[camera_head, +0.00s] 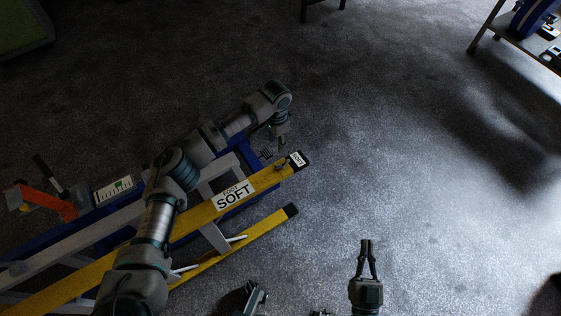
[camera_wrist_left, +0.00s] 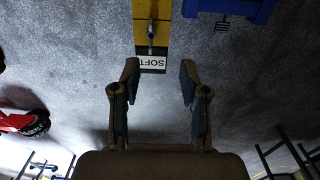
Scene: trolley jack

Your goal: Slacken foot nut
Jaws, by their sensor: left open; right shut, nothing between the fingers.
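A yellow bar (camera_head: 262,181) with "SOFT" labels runs diagonally from the lower left, ending in a dark tip. In the left wrist view the bar (camera_wrist_left: 144,12) enters from the top, and a small metal nut or bolt (camera_wrist_left: 151,33) stands on it just before its end label. My left gripper (camera_head: 281,143) is above the bar's far end. In the left wrist view it (camera_wrist_left: 157,75) is open and empty, its fingers either side of the end label, apart from the nut. My right gripper (camera_head: 366,242) is shut and empty over bare floor, right of the bar.
A blue beam (camera_head: 247,152), a grey beam (camera_head: 103,229) and a second yellow bar (camera_head: 266,226) lie alongside. An orange part (camera_head: 55,204) is at far left. A shelf (camera_head: 520,45) stands at top right. The floor (camera_head: 400,130) between is clear.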

